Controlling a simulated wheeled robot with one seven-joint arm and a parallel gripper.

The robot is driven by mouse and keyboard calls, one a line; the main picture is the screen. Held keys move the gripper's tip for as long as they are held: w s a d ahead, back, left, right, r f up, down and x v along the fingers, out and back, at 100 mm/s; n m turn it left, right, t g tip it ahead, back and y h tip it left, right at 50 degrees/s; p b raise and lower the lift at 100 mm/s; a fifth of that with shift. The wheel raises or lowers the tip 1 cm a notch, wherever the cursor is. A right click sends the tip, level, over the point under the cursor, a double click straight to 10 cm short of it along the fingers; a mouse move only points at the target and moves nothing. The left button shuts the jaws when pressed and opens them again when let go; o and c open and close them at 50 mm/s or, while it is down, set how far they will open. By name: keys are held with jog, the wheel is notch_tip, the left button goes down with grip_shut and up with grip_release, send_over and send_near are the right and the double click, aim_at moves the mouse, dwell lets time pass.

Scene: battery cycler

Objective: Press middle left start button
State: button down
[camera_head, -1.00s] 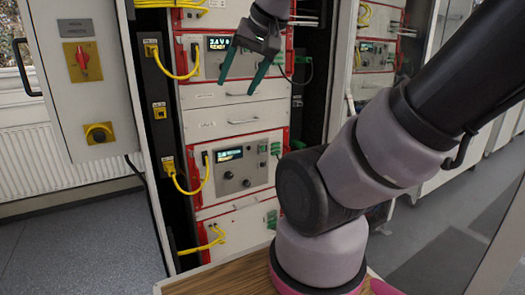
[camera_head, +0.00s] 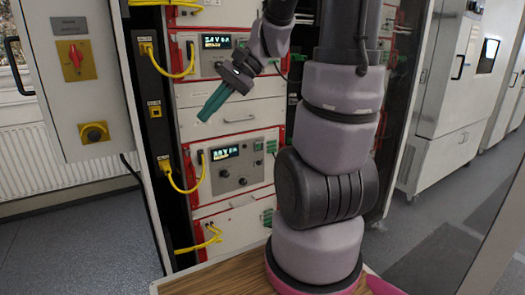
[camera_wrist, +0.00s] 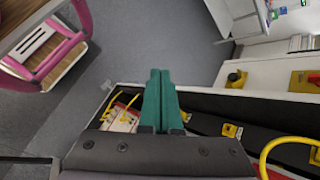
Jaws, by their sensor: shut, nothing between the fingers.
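My gripper (camera_head: 204,116) is shut and empty, its two teal fingers together, pointing down and left in front of the rack. It also shows in the wrist view (camera_wrist: 159,76), with the fingers side by side. The middle cycler unit (camera_head: 203,204) has a lit display (camera_head: 225,153), a left round button (camera_head: 224,173) below it and a right round button (camera_head: 243,181). The fingertips are above and left of these in the picture and look apart from the panel. Button labels are too small to read. The wrist view does not show the buttons.
Yellow cables (camera_head: 180,186) loop from the left post to the units. An upper unit's display (camera_head: 216,42) is lit above the gripper. A door panel with a red switch (camera_head: 76,56) stands open at left. A wooden surface (camera_head: 205,283) lies below.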

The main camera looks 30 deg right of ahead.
aim_at(259, 147)
jog(key=w+d+f+m+t+y, duration=0.2)
jog(key=w+d+f+m+t, duration=0.4)
jog(key=w, duration=0.3)
jog(key=w+d+f+m+t+y, duration=0.35)
jog(key=w+d+m, duration=0.25)
jog(key=w+m, duration=0.2)
jog(key=d+f+m+t+h, duration=0.7)
jog(key=d+f+m+h, duration=0.5)
jog(key=d+f, duration=0.6)
jog(key=shift+d+f+h, duration=0.4)
jog(key=shift+d+h, duration=0.55)
jog(key=shift+d, duration=0.2)
jog(key=shift+s, duration=0.1)
jog(key=w, duration=1.4)
jog(key=shift+a, duration=0.25)
